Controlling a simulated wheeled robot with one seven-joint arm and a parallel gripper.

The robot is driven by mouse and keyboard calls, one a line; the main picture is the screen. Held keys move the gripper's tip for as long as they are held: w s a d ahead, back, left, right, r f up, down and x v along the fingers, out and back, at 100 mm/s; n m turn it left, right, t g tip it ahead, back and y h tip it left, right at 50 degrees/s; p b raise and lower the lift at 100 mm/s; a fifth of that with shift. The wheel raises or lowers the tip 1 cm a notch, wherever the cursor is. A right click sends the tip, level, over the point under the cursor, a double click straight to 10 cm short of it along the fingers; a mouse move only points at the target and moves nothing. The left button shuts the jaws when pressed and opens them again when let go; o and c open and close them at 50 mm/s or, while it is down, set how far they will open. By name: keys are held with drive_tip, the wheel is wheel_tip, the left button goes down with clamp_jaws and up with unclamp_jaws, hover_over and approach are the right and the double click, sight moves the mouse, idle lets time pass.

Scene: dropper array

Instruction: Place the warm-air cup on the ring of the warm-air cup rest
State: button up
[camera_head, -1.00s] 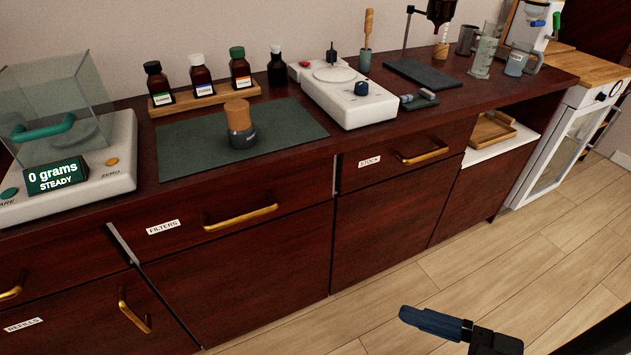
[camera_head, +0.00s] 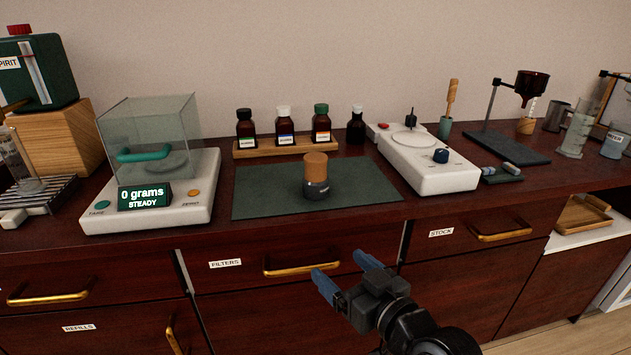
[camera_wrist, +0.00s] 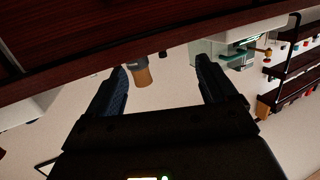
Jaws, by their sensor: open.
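A short cylinder with a tan upper part and a dark base (camera_head: 316,176) stands upright on the dark green mat; it looks like the warm-air cup, though no label confirms it. It shows in the wrist view (camera_wrist: 143,77), appearing upside down near the left finger. My gripper (camera_head: 346,272), with blue fingers, is open and empty in front of the drawers, below the counter edge and apart from the cylinder. I cannot clearly make out the ring of the warm-air cup rest; a black stand (camera_head: 490,105) at the right holds a dark brown vessel (camera_head: 532,84).
A glass-boxed scale (camera_head: 150,185) reading 0 grams stands left of the mat (camera_head: 260,197). Several bottles stand behind the mat, most on a wooden rack (camera_head: 285,149). A white device (camera_head: 425,165) stands right of it. Gold drawer handles (camera_head: 300,269) protrude near my gripper.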

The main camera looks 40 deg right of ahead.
sight(323, 161)
drive_tip(key=shift+n+t, duration=0.3)
drive_tip(key=shift+t, duration=0.5)
drive_tip(key=w+d+r, duration=0.3)
drive_tip(key=w, duration=0.1)
drive_tip(key=w+d+r, duration=0.7)
drive_tip(key=w+d, duration=0.1)
drive_tip(key=shift+d+r+b, duration=0.1)
drive_tip(key=shift+r+b, duration=0.2)
drive_tip(key=shift+b, duration=0.1)
drive_tip(key=shift+x, duration=1.1)
drive_tip(key=p+x, duration=0.1)
drive_tip(key=x, duration=0.4)
drive_tip(key=shift+w+p, duration=0.3)
drive_tip(key=shift+r, duration=0.1)
clamp_jaws()
